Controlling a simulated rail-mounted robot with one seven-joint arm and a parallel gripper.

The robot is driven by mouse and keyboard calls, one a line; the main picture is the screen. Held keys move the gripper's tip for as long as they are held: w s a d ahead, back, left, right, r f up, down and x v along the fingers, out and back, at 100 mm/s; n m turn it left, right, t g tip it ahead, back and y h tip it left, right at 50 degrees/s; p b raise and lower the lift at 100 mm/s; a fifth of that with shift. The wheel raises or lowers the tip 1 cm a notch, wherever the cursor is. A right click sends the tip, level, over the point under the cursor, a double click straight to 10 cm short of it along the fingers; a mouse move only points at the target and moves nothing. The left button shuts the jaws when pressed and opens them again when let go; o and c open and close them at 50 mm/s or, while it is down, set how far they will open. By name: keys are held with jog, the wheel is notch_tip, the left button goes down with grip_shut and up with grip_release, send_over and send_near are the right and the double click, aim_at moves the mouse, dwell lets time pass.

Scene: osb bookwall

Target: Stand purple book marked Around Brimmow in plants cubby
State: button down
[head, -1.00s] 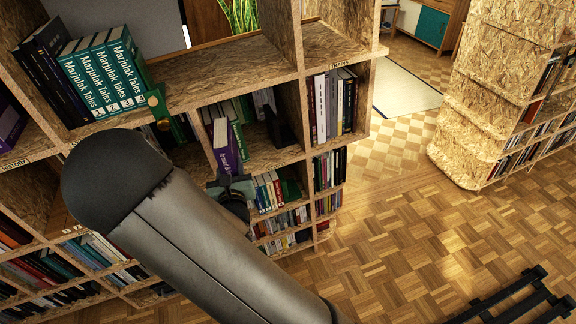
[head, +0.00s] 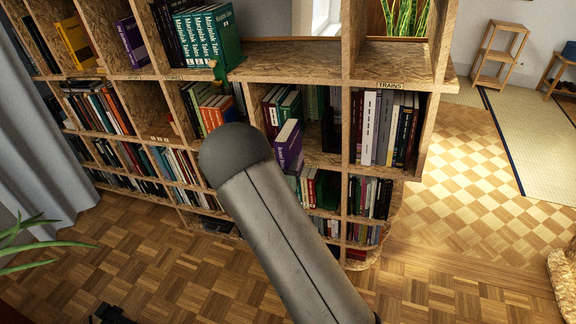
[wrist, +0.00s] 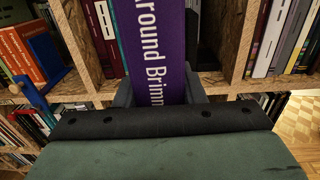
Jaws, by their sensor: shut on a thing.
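The purple book (head: 289,146) stands upright, its spine toward me. In the wrist view its spine (wrist: 155,50) reads "...round Brimm...", with the rest cut off. My gripper (wrist: 160,92) is shut on the lower part of the book, one finger on each side. In the head view my arm hides the gripper. The book is at the front of the cubby left of the one labelled TRAINS; I cannot tell how deep it reaches. I can read no plants label. Dark red and green books (head: 285,106) stand at that cubby's left.
A dark upright piece (head: 329,128) stands at the cubby's right. The TRAINS cubby (head: 390,86) is full of upright books. Marjulak Tales books (head: 205,34) stand on the shelf above left. Orange books (head: 217,110) fill part of the cubby to the left. Parquet floor lies open in front.

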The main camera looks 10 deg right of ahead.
jog(key=shift+w+a+f+h, duration=0.2)
jog(key=shift+w+f+h, duration=0.15)
jog(key=shift+w, duration=0.2)
jog(key=shift+d, duration=0.1)
jog(key=shift+w+d+f+b, duration=0.3)
jog(key=shift+w+d+b, duration=0.05)
jog(key=shift+w+b, duration=0.1)
jog(key=shift+w+d, duration=0.1)
dwell(0.4)
jog(key=shift+w+d, duration=0.25)
jog(key=shift+w, duration=0.15)
jog(key=b+x, duration=0.6)
jog(key=x, duration=1.2)
jog(key=shift+w+b, duration=0.25)
jog(key=shift+b, duration=0.1)
dwell(0.7)
jog(key=shift+f, duration=0.35)
